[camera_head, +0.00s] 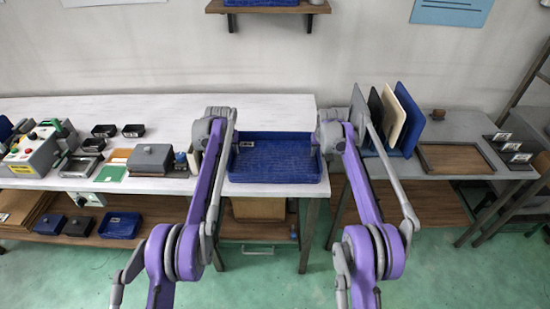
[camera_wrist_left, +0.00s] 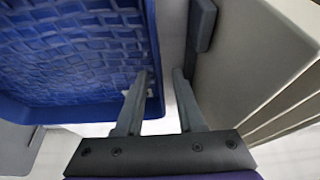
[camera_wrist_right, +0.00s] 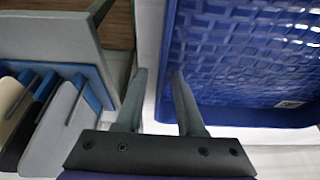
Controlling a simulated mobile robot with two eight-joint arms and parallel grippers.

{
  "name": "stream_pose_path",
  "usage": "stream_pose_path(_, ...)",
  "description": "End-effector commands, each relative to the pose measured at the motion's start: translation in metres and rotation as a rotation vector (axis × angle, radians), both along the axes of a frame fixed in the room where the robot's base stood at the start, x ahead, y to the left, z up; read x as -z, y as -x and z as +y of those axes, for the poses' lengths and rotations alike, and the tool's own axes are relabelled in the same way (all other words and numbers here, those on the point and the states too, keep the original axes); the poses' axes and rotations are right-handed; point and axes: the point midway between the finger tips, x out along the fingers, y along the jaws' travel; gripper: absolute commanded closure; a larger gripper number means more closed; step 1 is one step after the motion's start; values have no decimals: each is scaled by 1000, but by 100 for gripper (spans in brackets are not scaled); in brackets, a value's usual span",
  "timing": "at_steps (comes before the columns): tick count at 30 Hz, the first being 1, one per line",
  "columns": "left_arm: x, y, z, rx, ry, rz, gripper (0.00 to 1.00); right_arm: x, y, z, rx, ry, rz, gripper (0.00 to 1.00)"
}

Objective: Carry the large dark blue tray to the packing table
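The large dark blue tray (camera_head: 275,165) lies flat at the right end of the white-topped table (camera_head: 270,105), between my two arms. In the left wrist view my left gripper (camera_wrist_left: 161,72) is open, one finger over the inside of the tray (camera_wrist_left: 75,50) and one outside its side wall. In the right wrist view my right gripper (camera_wrist_right: 159,72) is open in the same way around the opposite side wall of the tray (camera_wrist_right: 240,60). A gap shows between the fingers of each gripper. In the head view my wrists hide the fingertips. I cannot tell which table is the packing table.
A grey table (camera_head: 460,135) stands to the right, with upright panels (camera_head: 395,115) and a brown-framed tray (camera_head: 455,158). Small boxes and a control box (camera_head: 35,152) crowd the white table's left part. A wall shelf (camera_head: 268,8) hangs above. Green floor (camera_head: 430,270) is clear in front.

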Motion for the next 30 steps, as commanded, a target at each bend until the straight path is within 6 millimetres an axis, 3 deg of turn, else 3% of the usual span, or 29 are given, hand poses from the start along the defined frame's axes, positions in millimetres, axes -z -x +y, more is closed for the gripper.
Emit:
stream_pose_path(9,-62,26,0,0,0,0,62,0,0,0,0,0,0,62)
stream_pose_path(15,-89,37,1,0,0,0,62,0,0,0,0,0,0,62)
stream_pose_path(23,-99,41,1,0,0,0,62,-12,5,0,0,0,0,62)
stream_pose_path(30,-98,41,1,0,0,0,62,-57,24,1,0,0,0,62)
